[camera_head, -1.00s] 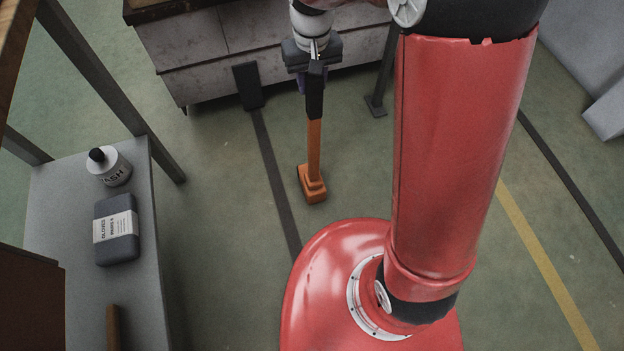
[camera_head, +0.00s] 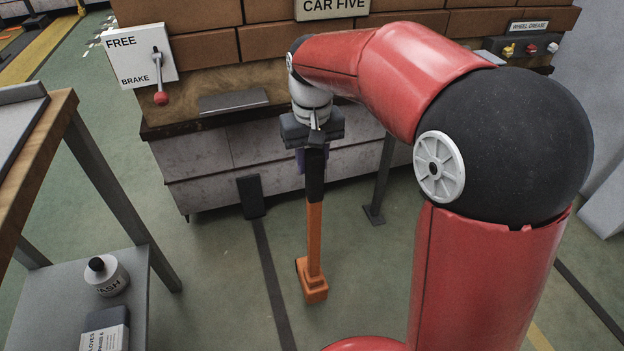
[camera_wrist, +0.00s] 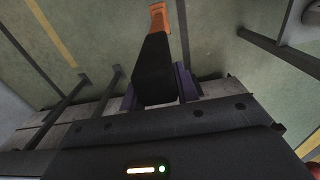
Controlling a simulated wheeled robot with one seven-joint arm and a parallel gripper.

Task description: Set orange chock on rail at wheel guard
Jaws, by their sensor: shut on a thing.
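The orange chock (camera_head: 314,289) is a small block at the foot of an orange shaft with a black grip (camera_head: 315,175). My gripper (camera_head: 312,152) is shut on the black grip, with the shaft hanging almost upright. In the wrist view the purple fingers (camera_wrist: 158,92) flank the black grip, and the orange part shows beyond it. The rail (camera_head: 268,270) is a dark strip on the floor, left of the chock. A dark upright plate (camera_head: 251,197), seemingly the wheel guard, stands at its far end by the car. Whether the chock touches the floor I cannot tell.
The car (camera_head: 215,160), loaded with brown bricks, stands behind my gripper. A brake lever (camera_head: 158,75) is on its left. A grey shelf (camera_head: 135,330) with a bottle (camera_head: 106,276) and a gloves pack (camera_head: 107,330) is at left. A dark post (camera_head: 382,180) stands right of my gripper.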

